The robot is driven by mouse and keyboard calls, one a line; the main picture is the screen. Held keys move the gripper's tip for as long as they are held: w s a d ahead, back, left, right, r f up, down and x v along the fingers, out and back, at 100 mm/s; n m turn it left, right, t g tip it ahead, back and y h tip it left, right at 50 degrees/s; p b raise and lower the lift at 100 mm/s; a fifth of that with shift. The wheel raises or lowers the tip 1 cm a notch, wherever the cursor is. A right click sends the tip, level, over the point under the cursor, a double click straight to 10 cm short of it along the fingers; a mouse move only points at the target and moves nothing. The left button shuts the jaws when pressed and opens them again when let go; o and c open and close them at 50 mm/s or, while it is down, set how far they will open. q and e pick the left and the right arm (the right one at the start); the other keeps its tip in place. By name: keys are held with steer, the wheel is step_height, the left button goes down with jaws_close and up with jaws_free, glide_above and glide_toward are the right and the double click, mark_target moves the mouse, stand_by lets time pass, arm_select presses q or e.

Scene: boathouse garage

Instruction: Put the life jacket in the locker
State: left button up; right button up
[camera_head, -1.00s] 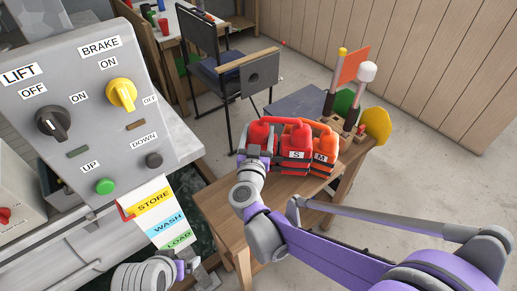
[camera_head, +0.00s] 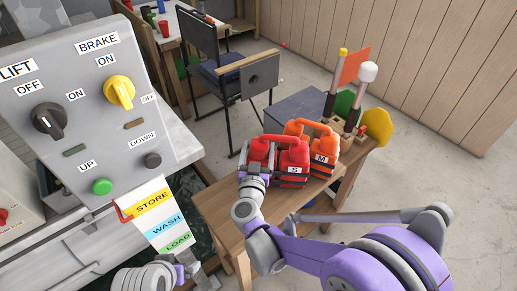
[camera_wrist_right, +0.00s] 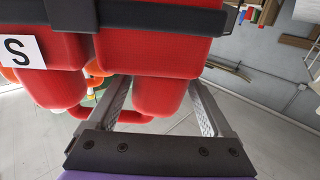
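A red life jacket marked S (camera_head: 292,170) is at the near left of the small wooden table, beside an orange life jacket marked M (camera_head: 322,158). My right gripper (camera_head: 258,158) is at the red jacket's left side. In the right wrist view, the fingers of my right gripper (camera_wrist_right: 160,105) lie close along both sides of one red lobe of the life jacket (camera_wrist_right: 160,60), apparently gripping it. I cannot tell whether the jacket touches the tabletop. My left gripper (camera_head: 188,270) is low by the console; its fingers are unclear. I cannot identify a locker.
The wooden table (camera_head: 218,208) also holds a block with upright tools (camera_head: 350,130) at its back right. A grey control console (camera_head: 88,95) with STORE, WASH and LOAD labels (camera_head: 158,218) stands left. A chair (camera_head: 225,75) is behind. Open floor lies right.

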steer(key=shift+o, duration=0.8)
steer(key=shift+r, duration=0.1)
